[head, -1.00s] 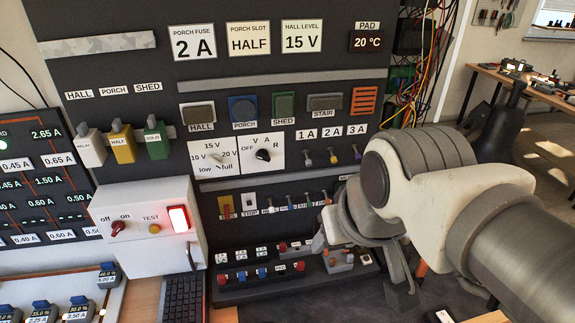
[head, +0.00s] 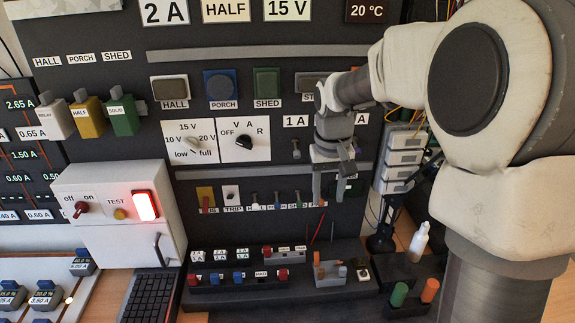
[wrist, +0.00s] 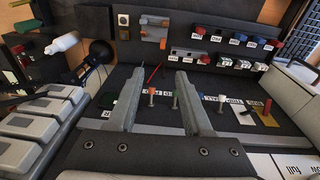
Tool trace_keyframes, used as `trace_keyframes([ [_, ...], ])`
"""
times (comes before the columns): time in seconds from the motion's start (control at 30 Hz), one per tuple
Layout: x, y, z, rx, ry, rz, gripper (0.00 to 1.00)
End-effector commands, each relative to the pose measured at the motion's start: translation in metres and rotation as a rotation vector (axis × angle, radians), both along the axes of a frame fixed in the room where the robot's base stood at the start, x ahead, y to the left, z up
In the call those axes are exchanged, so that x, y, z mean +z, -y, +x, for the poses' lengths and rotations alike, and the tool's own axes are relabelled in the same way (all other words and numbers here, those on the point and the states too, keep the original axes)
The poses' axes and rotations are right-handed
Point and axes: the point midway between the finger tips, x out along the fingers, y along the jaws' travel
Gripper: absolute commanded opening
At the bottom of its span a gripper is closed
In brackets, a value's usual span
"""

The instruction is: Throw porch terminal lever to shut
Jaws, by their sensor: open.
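A row of small terminal levers runs along the lower wall panel. In the head view a blue-tipped lever (head: 277,197) stands second among them, between a pale one (head: 255,198) and a green one (head: 297,197); its label is too small to read. My gripper (head: 327,200) is open and empty, right of the blue lever, in front of the row's right end. In the wrist view my gripper (wrist: 161,72) spreads around the orange-tipped lever (wrist: 151,95) and the green-tipped lever, without visible contact. The right finger hides much of the blue lever there.
A ledge (head: 225,290) with coloured blocks juts out below the levers. A white TEST box (head: 110,205) with a lit red switch stands left. White stacked units (head: 402,160) and a bottle (head: 419,240) are at right. Dial plates (head: 243,145) sit above.

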Motion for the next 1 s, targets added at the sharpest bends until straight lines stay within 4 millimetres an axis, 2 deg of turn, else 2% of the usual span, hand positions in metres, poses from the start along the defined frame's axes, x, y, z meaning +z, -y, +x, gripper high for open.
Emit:
trace_keyframes([
  [0.03,-0.024,0.0,0.011,-0.001,-0.023,0.007,0.5],
  [0.1,-0.043,0.0,0.023,-0.003,-0.046,0.015,0.5],
  [0.2,-0.066,0.0,0.036,-0.007,-0.071,0.025,0.5],
  [0.33,-0.085,0.0,0.047,-0.01,-0.092,0.034,0.5],
  [0.57,-0.103,0.001,0.052,-0.012,-0.105,0.038,0.5],
  [0.67,-0.116,0.001,0.051,-0.013,-0.105,0.039,0.5],
  [1.0,-0.189,0.0,0.051,-0.012,-0.106,0.04,0.5],
])
